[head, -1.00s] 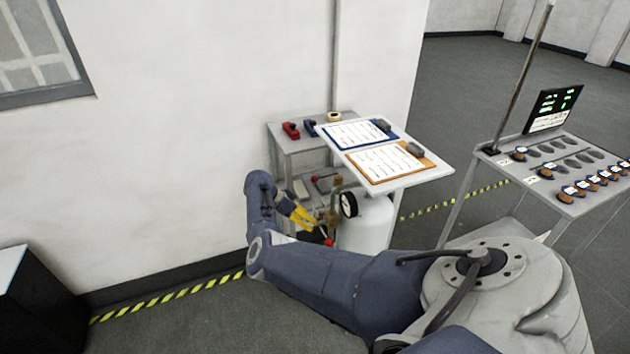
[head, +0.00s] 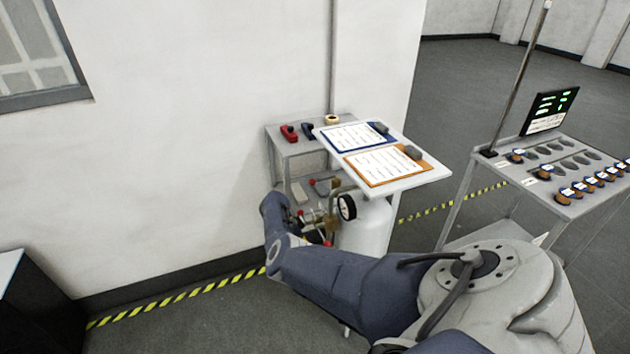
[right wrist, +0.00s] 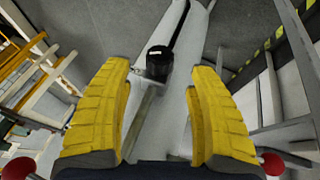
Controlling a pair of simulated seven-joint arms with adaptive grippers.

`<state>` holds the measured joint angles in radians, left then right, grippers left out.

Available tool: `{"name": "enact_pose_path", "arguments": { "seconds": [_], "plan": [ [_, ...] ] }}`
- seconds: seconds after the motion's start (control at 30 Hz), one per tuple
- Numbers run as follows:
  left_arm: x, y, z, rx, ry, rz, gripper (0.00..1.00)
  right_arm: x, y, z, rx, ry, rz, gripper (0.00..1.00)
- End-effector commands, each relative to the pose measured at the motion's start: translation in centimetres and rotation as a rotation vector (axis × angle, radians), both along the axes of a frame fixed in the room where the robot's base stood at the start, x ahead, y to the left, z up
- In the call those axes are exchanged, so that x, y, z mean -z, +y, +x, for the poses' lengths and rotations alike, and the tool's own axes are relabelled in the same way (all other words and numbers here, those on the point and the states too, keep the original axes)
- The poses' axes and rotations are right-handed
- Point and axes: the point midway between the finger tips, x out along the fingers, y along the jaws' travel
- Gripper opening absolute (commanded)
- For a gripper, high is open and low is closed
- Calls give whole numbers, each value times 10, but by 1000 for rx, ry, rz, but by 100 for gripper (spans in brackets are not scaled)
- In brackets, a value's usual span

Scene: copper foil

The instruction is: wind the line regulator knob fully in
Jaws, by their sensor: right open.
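My right gripper (right wrist: 161,68) is open in the right wrist view, its two yellow fingers apart with nothing held between them. A black round part (right wrist: 160,58) with a light mark lies beyond the fingertips, against a white cylinder (right wrist: 188,35). I cannot tell whether it is the regulator knob or the gauge. A grey bar (right wrist: 143,118) runs between the fingers. In the head view the white cylinder (head: 365,228) stands beside brass fittings (head: 332,205) and a round gauge (head: 347,206). My forearm hides most of the right gripper there, low beside the fittings. My left gripper is not in view.
A white board (head: 425,176) with two clipboards overhangs the cylinder. A grey bench (head: 290,148) behind carries red and blue items and a tape roll. A stand (head: 480,150) with a screen and rows of round parts is at right. The wall is close on the left.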

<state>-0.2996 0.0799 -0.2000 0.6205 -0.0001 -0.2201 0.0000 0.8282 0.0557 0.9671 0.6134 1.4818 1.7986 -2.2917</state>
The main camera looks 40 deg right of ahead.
Motion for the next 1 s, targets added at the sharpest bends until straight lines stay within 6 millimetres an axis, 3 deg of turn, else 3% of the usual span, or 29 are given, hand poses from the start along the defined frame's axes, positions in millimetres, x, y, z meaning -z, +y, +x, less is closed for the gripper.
{"name": "enact_pose_path", "arguments": {
  "seconds": [0.23,0.6,1.0],
  "plan": [
    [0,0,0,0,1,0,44,37,-12,-18,-1,2,1,59],
    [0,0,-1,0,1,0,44,55,-17,-23,-1,1,-1,59],
    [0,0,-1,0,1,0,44,60,-18,-26,1,-1,-1,59]
  ]
}}
